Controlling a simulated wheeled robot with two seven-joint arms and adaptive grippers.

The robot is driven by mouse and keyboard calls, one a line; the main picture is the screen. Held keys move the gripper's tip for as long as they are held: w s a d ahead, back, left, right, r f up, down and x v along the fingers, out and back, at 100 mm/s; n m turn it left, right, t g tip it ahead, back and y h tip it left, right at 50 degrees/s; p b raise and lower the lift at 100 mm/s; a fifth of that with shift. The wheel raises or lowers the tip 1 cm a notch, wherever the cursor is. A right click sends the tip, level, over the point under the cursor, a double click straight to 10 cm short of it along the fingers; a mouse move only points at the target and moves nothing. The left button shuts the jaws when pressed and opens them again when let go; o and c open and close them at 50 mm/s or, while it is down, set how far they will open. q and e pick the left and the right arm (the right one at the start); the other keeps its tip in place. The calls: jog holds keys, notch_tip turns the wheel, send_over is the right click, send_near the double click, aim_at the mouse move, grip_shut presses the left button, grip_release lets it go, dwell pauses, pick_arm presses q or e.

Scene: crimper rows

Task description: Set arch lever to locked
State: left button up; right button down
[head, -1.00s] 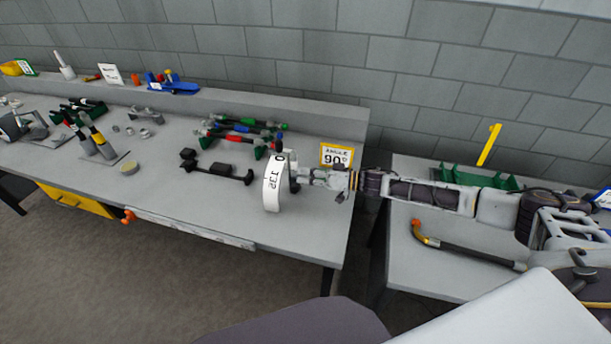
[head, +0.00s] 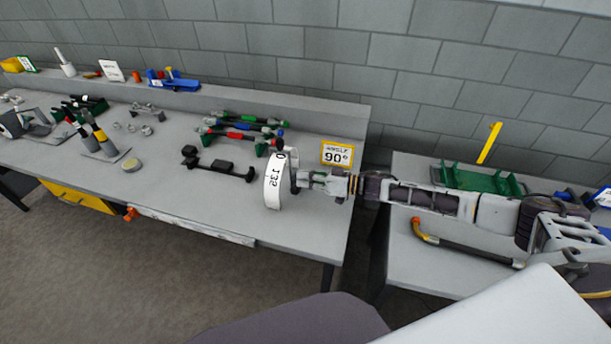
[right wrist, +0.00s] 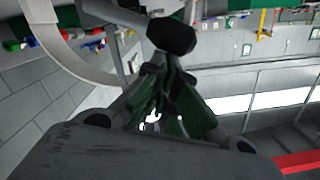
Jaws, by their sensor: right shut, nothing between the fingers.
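The arch lever's white curved scale (head: 272,182), marked with black numbers, stands upright near the right end of the long bench. A dark lever part (head: 294,168) shows just right of the scale in the head view. My right gripper (head: 306,178) is shut and empty right beside it. In the right wrist view, the lever's black knob (right wrist: 172,35) lies just beyond my closed fingertips (right wrist: 160,80), and the white arch (right wrist: 55,40) curves at upper left. I cannot tell whether the fingers touch the knob. My left gripper is out of view.
A yellow-edged angle sign (head: 337,153) stands behind my right wrist. A black bar-shaped fixture (head: 218,168) and several coloured-handled tools (head: 240,128) lie left of the arch. A second bench (head: 440,265) on the right holds a green tray (head: 480,180) and a curved-ended bar (head: 465,251).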

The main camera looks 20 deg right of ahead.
aim_at(297, 189)
jog(key=s+f+n, duration=0.1)
jog(key=s+a+f+n, duration=0.1)
jog(key=n, duration=0.1)
jog(key=shift+a+f+t, duration=0.2)
jog(key=shift+t, duration=0.1)
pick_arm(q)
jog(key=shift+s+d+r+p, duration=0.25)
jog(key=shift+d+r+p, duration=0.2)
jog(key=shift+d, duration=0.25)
pick_arm(e)
jog(key=shift+s+a+f, duration=0.15)
jog(key=shift+s+f, duration=0.05)
jog(key=shift+f, duration=0.25)
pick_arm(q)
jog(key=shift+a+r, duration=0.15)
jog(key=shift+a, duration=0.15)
pick_arm(e)
jog(key=shift+r, duration=0.15)
